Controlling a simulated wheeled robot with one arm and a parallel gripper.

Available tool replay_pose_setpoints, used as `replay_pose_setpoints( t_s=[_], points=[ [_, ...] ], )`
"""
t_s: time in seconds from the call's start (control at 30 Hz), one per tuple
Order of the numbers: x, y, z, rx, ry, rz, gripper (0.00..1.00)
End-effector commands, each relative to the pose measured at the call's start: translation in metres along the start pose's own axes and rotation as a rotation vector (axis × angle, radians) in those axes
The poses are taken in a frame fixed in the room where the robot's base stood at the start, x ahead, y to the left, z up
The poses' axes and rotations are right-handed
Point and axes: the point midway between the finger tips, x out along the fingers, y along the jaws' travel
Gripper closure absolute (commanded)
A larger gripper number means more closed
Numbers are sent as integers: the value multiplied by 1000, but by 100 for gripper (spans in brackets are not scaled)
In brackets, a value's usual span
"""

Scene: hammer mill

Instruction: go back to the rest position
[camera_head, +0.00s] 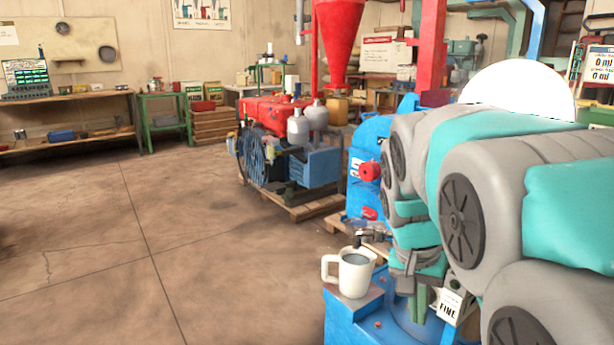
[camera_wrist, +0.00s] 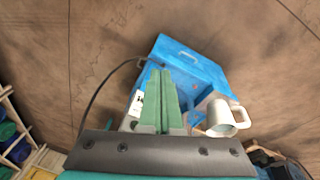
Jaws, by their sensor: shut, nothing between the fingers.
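My gripper has two green fingers that lie together in the wrist view (camera_wrist: 160,98), shut with nothing between them. They point over a blue box-like base (camera_wrist: 190,65) on the floor. In the head view the fingers (camera_head: 418,302) show in part below my grey and teal arm, above the blue base (camera_head: 342,318). A white mug (camera_head: 356,274) stands upright on a ledge of the base, left of my gripper and apart from it. The mug also shows in the wrist view (camera_wrist: 224,120), right of the fingers.
A white "FINE" label (camera_head: 451,306) is right of the fingers. A blue machine (camera_head: 362,165) with a red knob stands behind the mug. An engine (camera_head: 300,165) on a pallet and a red hopper (camera_head: 340,35) are farther back. Open floor (camera_head: 120,250) lies to the left.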

Motion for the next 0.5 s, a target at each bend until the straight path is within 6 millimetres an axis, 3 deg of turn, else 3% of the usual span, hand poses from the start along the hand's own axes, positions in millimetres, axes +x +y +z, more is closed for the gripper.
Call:
replay_pose_setpoints(
  t_s=[0.03, 0.3, 0.5],
  points=[
    [2, 12, 21, -48, -32, -2, 100],
    [35, 56, 133, -351, -170, -57, 100],
    [55, 76, 195, -522, -237, -100, 100]
  ],
)
